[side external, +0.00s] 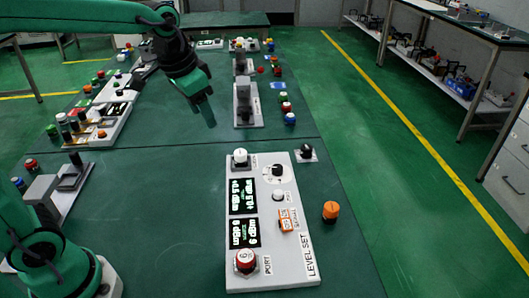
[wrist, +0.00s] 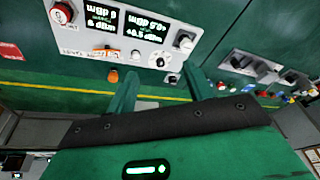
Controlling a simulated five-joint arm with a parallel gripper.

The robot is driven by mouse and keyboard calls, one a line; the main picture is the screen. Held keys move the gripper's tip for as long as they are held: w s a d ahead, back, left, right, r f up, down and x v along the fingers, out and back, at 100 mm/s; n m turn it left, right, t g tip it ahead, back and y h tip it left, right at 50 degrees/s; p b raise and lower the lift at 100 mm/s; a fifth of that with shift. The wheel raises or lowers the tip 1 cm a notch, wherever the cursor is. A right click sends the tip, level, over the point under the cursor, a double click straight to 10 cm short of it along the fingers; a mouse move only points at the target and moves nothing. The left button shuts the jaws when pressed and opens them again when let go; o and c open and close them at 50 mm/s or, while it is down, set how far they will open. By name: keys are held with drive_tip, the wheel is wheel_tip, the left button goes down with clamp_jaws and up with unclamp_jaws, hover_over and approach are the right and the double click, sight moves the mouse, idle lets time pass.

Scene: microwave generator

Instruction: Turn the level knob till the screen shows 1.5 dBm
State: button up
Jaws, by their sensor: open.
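The white panel (side external: 297,262) marked LEVEL SET lies on the green table and also shows in the wrist view (wrist: 82,42). Its upper screen (side external: 242,196) seems to read +0.5 dBm; its lower screen (side external: 244,233) seems to read 0 dBm. A white-topped knob (side external: 240,158) stands at the panel's far left corner, also in the wrist view (wrist: 184,42). A red-and-white knob (side external: 246,261) is at the near end. A small dial (side external: 278,170) is at the far right. I cannot tell which is the level knob. My gripper (side external: 208,120) is open, empty, above the table beyond the panel.
An orange knob (side external: 330,211) stands right of the panel, and a black knob on a small plate (side external: 306,153) at its far right corner. A grey device (side external: 246,108) stands farther back. More panels (side external: 100,125) line the left.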

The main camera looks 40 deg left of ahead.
drive_tip(key=w+d+f+m+g, duration=0.25)
drive_tip(key=w+f, duration=0.35)
drive_tip(key=w, duration=0.5)
drive_tip(key=m, duration=0.1)
hover_over(277, 167)
drive_tip(key=shift+g, duration=0.45)
wheel_tip(277, 167, down, 10)
drive_tip(key=shift+f+m, duration=0.25)
drive_tip(key=shift+f, duration=3.9)
drive_tip(key=c, duration=1)
